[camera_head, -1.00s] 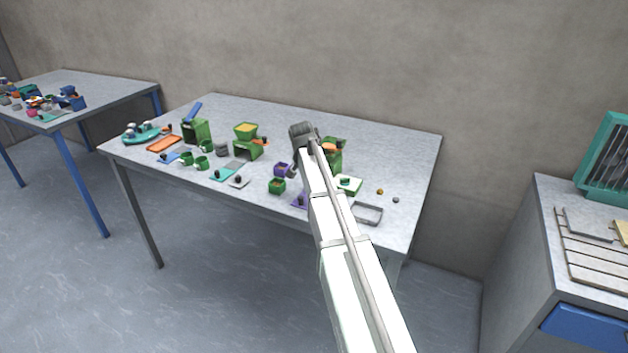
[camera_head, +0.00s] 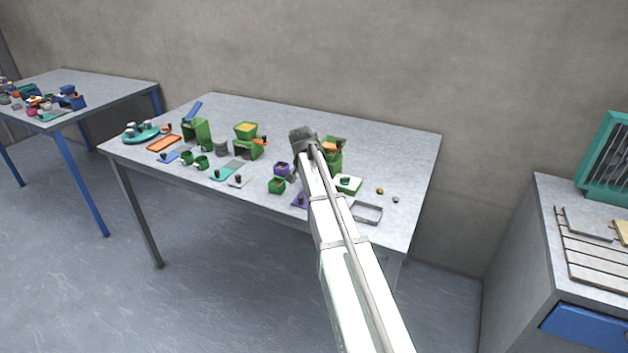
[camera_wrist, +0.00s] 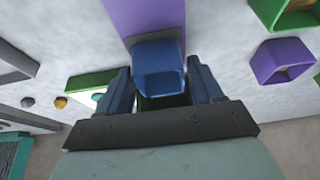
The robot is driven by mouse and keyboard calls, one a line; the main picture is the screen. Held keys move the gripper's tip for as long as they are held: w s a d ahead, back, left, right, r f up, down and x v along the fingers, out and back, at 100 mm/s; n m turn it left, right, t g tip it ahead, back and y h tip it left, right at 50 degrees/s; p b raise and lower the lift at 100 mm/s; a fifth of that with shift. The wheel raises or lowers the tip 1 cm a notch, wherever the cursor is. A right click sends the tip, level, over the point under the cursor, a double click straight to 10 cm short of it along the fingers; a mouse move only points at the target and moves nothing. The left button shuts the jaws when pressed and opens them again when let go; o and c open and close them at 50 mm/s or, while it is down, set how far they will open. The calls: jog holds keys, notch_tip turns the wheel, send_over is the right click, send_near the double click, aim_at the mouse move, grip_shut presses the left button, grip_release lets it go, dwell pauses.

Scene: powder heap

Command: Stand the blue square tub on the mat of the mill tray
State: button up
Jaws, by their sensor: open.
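The blue square tub (camera_wrist: 158,68) shows in the wrist view, between my fingers, at the end of a purple strip (camera_wrist: 143,14). I cannot tell whether it rests on the strip or on a mat beyond it. My gripper (camera_wrist: 161,88) is open, with one finger on each side of the tub and small gaps visible. In the head view my gripper (camera_head: 301,140) is in front of a green machine (camera_head: 334,158), and the tub is hidden by my arm. Another green machine with a yellow-filled hopper (camera_head: 246,134) stands to the left.
A purple tub (camera_wrist: 283,60) and a green tub (camera_wrist: 288,12) stand close beside my gripper. A green tray with a pale mat (camera_head: 348,184), a grey frame (camera_head: 367,213) and a yellow ball (camera_head: 380,191) lie to the right. The table's back right is clear.

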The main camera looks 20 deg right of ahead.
jog(key=v, duration=1.2)
